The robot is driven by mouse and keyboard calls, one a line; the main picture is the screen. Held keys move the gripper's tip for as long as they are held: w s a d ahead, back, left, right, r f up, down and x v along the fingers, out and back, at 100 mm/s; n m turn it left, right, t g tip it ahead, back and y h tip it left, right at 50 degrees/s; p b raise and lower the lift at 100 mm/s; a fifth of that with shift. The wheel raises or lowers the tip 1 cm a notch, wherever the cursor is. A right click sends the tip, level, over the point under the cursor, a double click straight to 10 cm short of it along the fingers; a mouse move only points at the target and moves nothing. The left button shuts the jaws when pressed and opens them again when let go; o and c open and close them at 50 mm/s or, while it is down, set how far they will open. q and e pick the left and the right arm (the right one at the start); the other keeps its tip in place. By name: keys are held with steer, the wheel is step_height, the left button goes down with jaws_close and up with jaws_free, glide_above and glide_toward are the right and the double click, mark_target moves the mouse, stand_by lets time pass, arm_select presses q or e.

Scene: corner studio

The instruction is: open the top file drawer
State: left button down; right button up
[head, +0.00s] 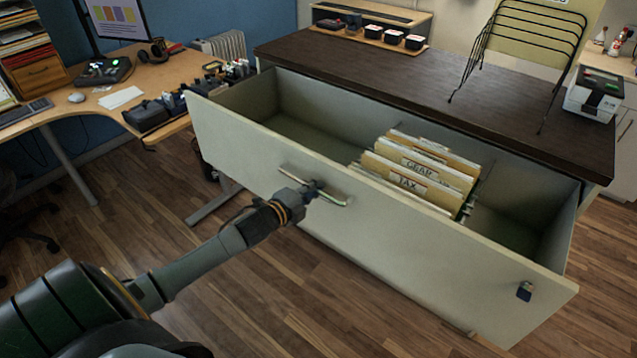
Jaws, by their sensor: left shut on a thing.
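The top file drawer (400,232) is pulled well out of its cabinet in the head view. Its wide pale front faces me, and manila folders (418,172) with labels such as TAX stand inside near the middle. A metal bar handle (333,199) sits on the front, left of its middle. My left gripper (312,190) is at the handle and shut on it; the fingertips are small and partly hidden. My right gripper is not in view.
The dark cabinet top (400,85) holds a black wire rack (525,40) and a black-and-white device (594,95) at the right. A wooden desk (85,105) with electronics stands at the left, close to the drawer's left end. The wood floor (250,310) before the drawer is clear.

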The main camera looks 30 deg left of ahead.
arm_select(q)
steer(key=shift+s, duration=0.55)
steer(key=c, duration=1.7)
jaws_free()
steer(key=v, duration=1.2)
steer(key=shift+a, duration=0.15)
